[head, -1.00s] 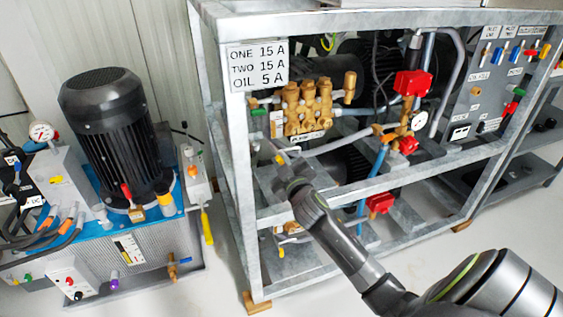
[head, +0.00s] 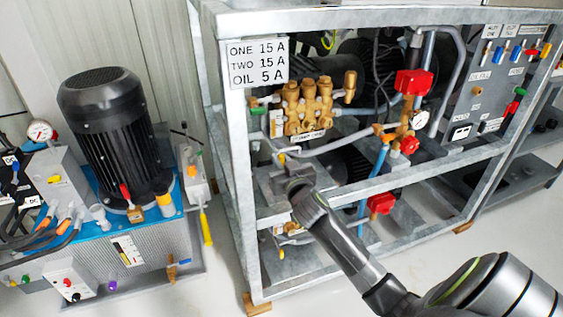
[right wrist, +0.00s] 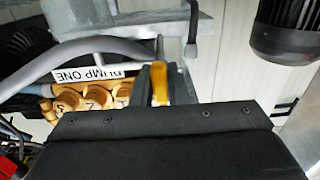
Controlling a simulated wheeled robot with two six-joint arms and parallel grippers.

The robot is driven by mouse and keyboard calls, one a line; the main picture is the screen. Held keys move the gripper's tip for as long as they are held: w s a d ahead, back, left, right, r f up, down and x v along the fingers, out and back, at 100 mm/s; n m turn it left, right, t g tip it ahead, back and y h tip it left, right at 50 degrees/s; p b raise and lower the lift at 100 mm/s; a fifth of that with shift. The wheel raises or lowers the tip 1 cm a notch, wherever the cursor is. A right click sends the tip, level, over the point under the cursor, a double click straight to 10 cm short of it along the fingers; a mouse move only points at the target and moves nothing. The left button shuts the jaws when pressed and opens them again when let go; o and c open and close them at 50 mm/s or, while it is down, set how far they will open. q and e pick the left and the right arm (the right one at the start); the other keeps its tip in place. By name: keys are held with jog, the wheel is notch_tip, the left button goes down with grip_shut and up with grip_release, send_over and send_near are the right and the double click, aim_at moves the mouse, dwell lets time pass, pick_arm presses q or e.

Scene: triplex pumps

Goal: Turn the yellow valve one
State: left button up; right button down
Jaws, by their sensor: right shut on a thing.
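The yellow valve handle (right wrist: 160,85) shows upright in the middle of the right wrist view, between the fingers of my right gripper. In the head view only a small yellow bit of the handle (head: 282,159) shows just past the gripper. My right gripper (head: 284,166) reaches into the frame below the brass pump and is shut on the yellow handle. The gripper's body hides the valve's lower part. My left gripper is not in view.
The brass pump (head: 306,108), labelled PUMP ONE in the right wrist view (right wrist: 87,75), sits just above the gripper. Metal frame bars (head: 330,200) run close below. Grey hose (head: 345,143) passes to the right. A black motor (head: 105,125) stands at left.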

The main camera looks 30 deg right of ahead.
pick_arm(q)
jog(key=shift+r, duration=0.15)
pick_arm(e)
jog(key=shift+f, duration=0.1)
jog(key=c, duration=1.4)
grip_release()
jog(key=shift+c, duration=0.2)
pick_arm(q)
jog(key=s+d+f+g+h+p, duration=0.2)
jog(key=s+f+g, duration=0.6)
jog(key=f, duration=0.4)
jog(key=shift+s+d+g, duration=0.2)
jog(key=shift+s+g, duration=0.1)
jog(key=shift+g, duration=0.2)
pick_arm(e)
jog(key=v, duration=1.7)
jog(key=shift+s, duration=0.25)
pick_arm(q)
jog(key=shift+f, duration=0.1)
